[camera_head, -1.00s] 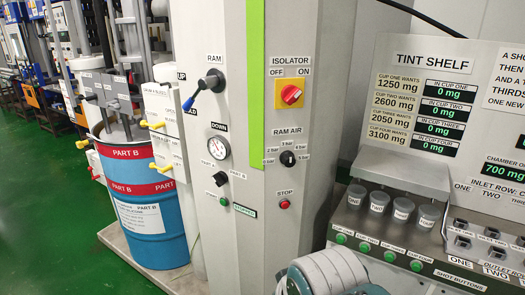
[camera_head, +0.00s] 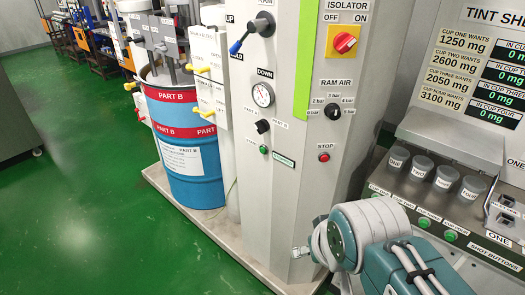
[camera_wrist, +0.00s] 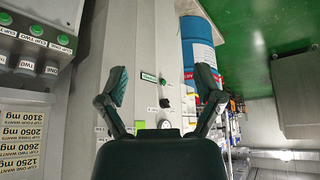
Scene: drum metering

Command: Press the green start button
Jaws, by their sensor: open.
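The green button (camera_head: 264,150) is on the grey cabinet front, low on the panel, beside a small green label. It also shows in the wrist view (camera_wrist: 163,81), small, on the turned-sideways panel. My gripper (camera_wrist: 163,70) is open and empty, with one dark finger on each side of the button in that view. The button appears some way beyond the fingertips, with no contact visible. In the head view my arm's links are at the lower right, and the gripper's fingers cannot be made out there.
A red stop button (camera_head: 324,157) is right of the green one. A selector knob (camera_head: 262,127) and a gauge (camera_head: 263,94) sit above. A blue drum (camera_head: 193,178) stands left. A tint shelf with green shot buttons (camera_head: 424,222) is at right. Green floor is clear at left.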

